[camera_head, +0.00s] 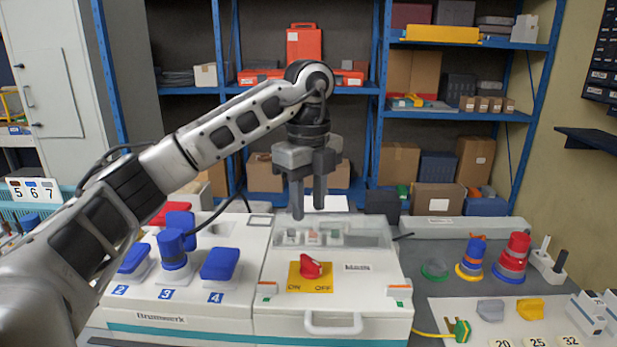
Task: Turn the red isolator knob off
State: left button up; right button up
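The red isolator knob (311,266) sits on a yellow plate (296,275) marked ON at the left and OFF at the right. The plate is on the sloping front of a white socket box (374,285). Which mark the knob points to is too small to tell. My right gripper is not in view.
Left of the knob are blue socket caps (220,264) and a blue plug (172,247). A white handle (334,325) is on the box front. Blue shelves are behind.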

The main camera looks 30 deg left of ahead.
pick_arm(q)
notch_tip(320, 180, up, 5)
jog(key=shift+f+p, duration=0.1)
jog(key=shift+p, duration=0.4)
jog(key=shift+f, duration=0.1)
